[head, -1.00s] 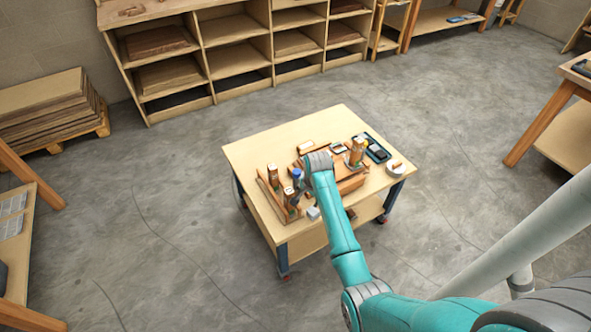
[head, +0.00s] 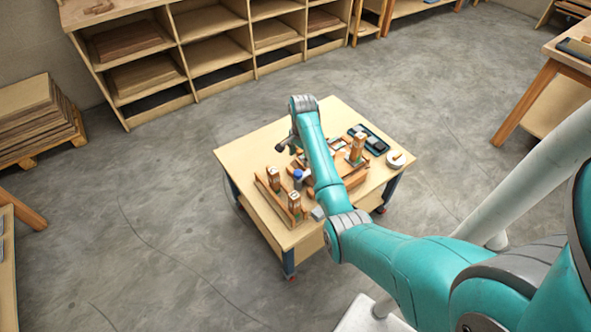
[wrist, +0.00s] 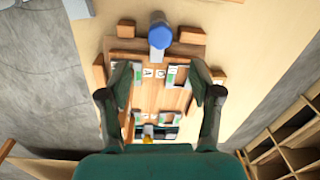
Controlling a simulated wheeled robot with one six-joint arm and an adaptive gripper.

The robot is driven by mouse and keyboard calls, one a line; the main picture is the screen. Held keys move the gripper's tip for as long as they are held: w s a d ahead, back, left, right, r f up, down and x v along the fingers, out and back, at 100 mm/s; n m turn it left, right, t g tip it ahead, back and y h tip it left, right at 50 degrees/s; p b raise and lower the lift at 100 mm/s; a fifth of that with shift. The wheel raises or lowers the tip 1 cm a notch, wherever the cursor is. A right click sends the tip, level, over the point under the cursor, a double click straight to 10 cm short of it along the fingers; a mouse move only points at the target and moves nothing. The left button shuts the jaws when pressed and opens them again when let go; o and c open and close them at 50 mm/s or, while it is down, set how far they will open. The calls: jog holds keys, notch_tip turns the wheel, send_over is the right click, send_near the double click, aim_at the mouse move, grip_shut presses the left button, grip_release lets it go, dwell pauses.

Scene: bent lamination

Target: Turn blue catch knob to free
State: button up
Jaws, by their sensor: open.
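The blue catch knob (wrist: 160,36) is near the top middle of the wrist view, on a grey piece at the end of a wooden fixture (wrist: 160,98). In the head view the blue knob (head: 298,175) stands among wooden blocks on the cart table. My gripper (wrist: 160,85) is open in the wrist view, its two dark fingers apart with nothing held between them. The knob lies beyond the fingertips, roughly centred between them and not touched in this picture. In the head view my arm partly hides the fixture.
The wooden cart table (head: 243,160) carries upright blocks (head: 295,203), a dark tray (head: 370,139) and a round white item (head: 396,159). Small lettered labels (wrist: 160,72) lie on the fixture. Shelves (head: 210,50) stand behind, with open concrete floor around the cart.

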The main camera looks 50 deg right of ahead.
aim_at(299, 172)
jog(key=f, duration=0.9)
jog(key=shift+w+f, duration=0.2)
jog(key=c, duration=1.1)
